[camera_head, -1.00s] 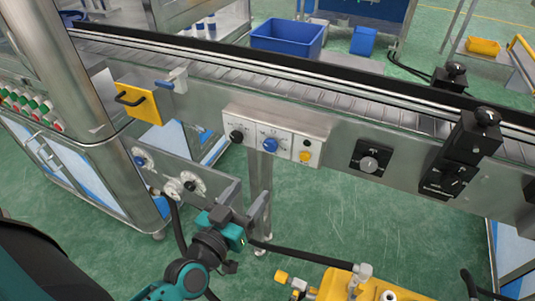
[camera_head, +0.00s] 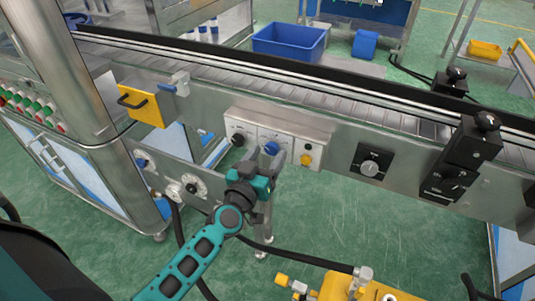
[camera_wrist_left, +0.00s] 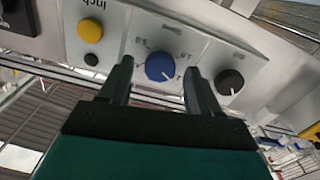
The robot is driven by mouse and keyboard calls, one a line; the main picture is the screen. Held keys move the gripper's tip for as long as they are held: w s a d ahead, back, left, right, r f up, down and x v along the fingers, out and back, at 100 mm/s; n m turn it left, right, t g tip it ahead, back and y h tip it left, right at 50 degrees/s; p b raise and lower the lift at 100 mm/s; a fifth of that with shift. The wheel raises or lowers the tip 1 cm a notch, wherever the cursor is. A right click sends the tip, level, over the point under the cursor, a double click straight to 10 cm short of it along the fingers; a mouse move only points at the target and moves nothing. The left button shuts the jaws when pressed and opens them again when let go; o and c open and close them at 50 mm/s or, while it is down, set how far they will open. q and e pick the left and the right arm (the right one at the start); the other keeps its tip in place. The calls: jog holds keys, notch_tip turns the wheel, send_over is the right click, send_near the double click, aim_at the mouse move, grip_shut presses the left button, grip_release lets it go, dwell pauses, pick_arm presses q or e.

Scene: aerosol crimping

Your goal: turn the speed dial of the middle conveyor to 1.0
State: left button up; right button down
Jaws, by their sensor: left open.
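The blue speed dial (camera_head: 271,147) sits on the middle plate of the white control panel on the conveyor's side. In the left wrist view the blue dial (camera_wrist_left: 160,67) shows a pale pointer mark and printed scale figures around it. My left gripper (camera_head: 262,160) is just in front of and below the dial. In the left wrist view its fingers (camera_wrist_left: 156,88) are open, one on each side of the dial, with a gap on both sides. Whether the tips reach the dial's depth is hard to tell. My right gripper is not in view.
A black knob (camera_head: 238,139) sits left of the dial and a yellow button (camera_head: 306,159) right of it. A lower bracket with gauges (camera_head: 189,188) and a yellow machine (camera_head: 340,287) stand nearby.

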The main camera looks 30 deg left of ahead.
pick_arm(q)
jog(key=shift+w, duration=0.45)
jog(key=c, duration=1)
